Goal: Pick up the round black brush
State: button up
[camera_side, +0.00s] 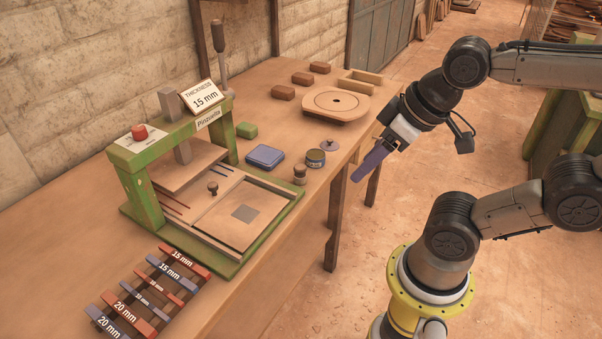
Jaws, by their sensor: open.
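A small, round, dark-topped piece with a brownish lower part (300,175) stands upright near the front edge of the workbench. It may be the round black brush, but it is too small here to be sure. My gripper (360,174) hangs past the bench's front edge, to the right of this piece and apart from it. Its purple fingers point down and left, and they overlap from this side. They are open, and I see nothing between them.
A round tin (316,159), a knobbed disc (330,146) and a blue flat case (265,157) lie close by. The green press (140,190) stands left. A round wooden board (337,104) and several brown blocks lie behind. Labelled bars (170,268) lie at the near left.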

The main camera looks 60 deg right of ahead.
jog(key=o, duration=0.3)
